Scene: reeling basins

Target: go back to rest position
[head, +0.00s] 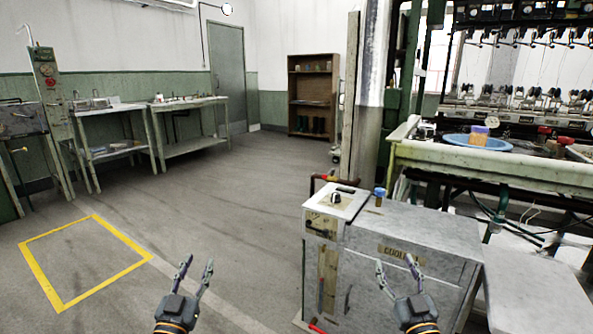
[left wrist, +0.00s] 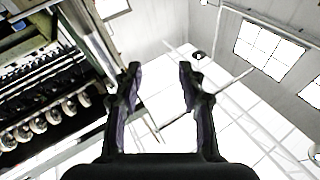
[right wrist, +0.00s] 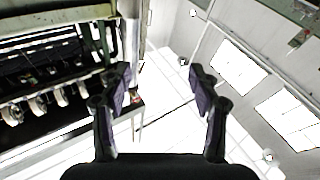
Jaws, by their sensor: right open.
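My left gripper (head: 196,272) is in the lower middle of the head view, over the bare floor, with its fingers apart and nothing between them. In the left wrist view the left gripper (left wrist: 160,80) is open and empty, pointing up at the ceiling. My right gripper (head: 398,270) is at the lower right of the head view, in front of the grey metal cabinet (head: 420,232). In the right wrist view the right gripper (right wrist: 162,82) is also open and empty, facing the ceiling.
A blue basin (head: 460,142) sits on the green bench (head: 540,170) at the right, with a yellowish block-like thing in it. A small blue-capped jar (head: 379,196) stands on the cabinet. Yellow floor lines (head: 133,268) mark a square at left. The middle floor is clear.

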